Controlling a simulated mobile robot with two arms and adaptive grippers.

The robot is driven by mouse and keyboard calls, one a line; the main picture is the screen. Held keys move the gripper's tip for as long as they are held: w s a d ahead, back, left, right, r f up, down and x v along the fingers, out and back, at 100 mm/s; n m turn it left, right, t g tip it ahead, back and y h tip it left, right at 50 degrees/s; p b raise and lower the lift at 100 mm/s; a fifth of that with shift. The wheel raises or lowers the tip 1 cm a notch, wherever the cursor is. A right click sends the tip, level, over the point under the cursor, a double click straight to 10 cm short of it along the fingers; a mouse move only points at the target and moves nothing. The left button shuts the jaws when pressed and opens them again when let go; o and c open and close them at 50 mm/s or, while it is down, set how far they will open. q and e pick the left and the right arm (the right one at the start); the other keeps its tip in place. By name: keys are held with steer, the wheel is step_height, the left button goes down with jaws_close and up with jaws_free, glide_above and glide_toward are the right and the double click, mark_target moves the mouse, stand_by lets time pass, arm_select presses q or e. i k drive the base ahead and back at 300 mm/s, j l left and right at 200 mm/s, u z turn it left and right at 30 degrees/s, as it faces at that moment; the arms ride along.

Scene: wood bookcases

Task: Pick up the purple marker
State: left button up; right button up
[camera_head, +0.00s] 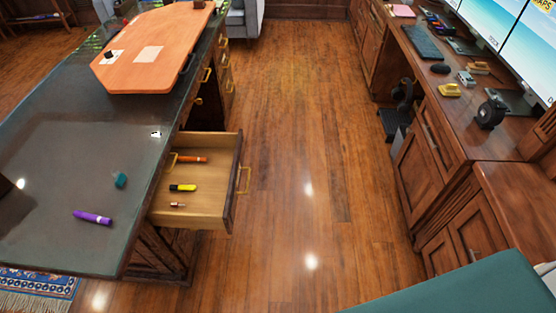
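The purple marker (92,217) lies on its side on the dark glass top of the desk (62,170) at the left, near the desk's front edge. Nothing touches it. A small teal object (121,180) lies a little behind it to the right. Neither of my grippers shows in the head view.
An open drawer (234,190) juts from the desk's right side, holding an orange marker (192,159), a yellow marker (183,188) and a small item (178,205). An orange wooden board (150,60) lies on the desk's far part. The wooden floor (310,200) is clear between desk and right-hand cabinets (418,172). A teal surface (470,290) fills the lower right.

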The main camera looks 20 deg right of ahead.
mark_target(92, 217)
steer(key=u, duration=1.2)
